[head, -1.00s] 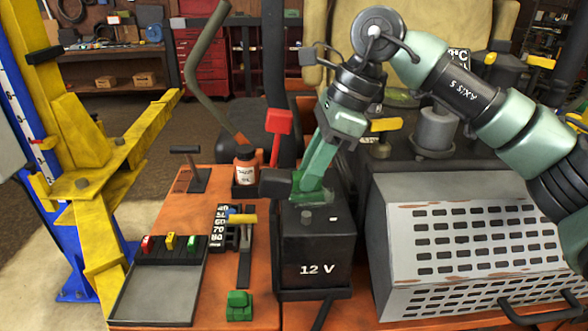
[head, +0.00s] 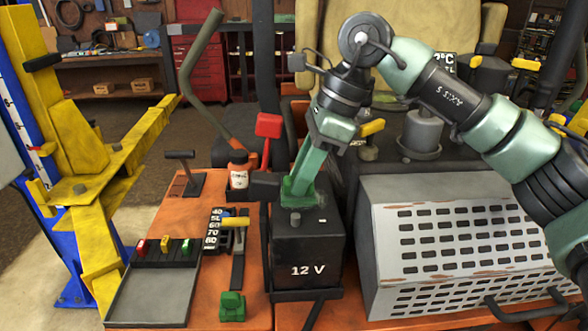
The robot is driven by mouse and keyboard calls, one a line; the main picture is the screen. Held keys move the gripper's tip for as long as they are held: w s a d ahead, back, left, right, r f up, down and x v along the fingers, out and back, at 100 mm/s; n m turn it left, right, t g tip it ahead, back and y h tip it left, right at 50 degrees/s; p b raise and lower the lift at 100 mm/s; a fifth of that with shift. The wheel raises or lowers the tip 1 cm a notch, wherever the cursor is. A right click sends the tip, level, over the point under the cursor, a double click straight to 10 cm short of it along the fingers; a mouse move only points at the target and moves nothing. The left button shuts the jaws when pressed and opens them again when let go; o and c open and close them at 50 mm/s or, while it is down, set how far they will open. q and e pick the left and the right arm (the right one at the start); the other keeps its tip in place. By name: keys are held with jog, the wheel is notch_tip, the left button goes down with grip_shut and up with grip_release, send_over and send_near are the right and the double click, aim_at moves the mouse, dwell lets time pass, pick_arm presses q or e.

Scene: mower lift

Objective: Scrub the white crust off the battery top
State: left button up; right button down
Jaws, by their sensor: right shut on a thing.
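The black battery (head: 308,250), marked 12 V, stands upright on the orange deck. My right gripper (head: 299,178) points down over the back left of the battery top. It is shut on a green block-like thing (head: 298,194), which looks like a brush and sits at the battery top; contact is hard to tell. The gripper and the green thing hide part of the top. A small grey post (head: 295,217) shows in front of them. I cannot make out white crust on the visible part of the top. My left gripper is not in view.
A grey tray (head: 150,300) with red, yellow and green clips lies at the left. A small bottle (head: 238,172) and a red-ended lever (head: 268,126) stand close behind-left of the battery. A perforated grey cover (head: 460,240) is at the right. A yellow lift post (head: 75,150) stands far left.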

jog(key=shift+d, duration=0.45)
jog(key=shift+a, duration=0.1)
jog(key=shift+w+a+f+p, duration=0.2)
jog(key=shift+w+a+p, duration=0.1)
jog(key=shift+w+a, duration=0.55)
jog(key=shift+a, duration=0.55)
jog(key=shift+s+a+r, duration=0.2)
jog(key=shift+s+a, duration=0.15)
jog(key=shift+a, duration=0.1)
jog(key=shift+w+d+r+p, duration=0.15)
jog(key=shift+d+r+p, duration=0.05)
jog(key=shift+r+p, duration=0.35)
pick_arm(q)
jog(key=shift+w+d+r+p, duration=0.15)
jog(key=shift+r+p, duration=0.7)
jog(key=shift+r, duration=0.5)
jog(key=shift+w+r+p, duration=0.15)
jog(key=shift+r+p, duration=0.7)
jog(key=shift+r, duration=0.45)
pick_arm(e)
jog(key=shift+a+r, duration=0.1)
jog(key=shift+r, duration=2.35)
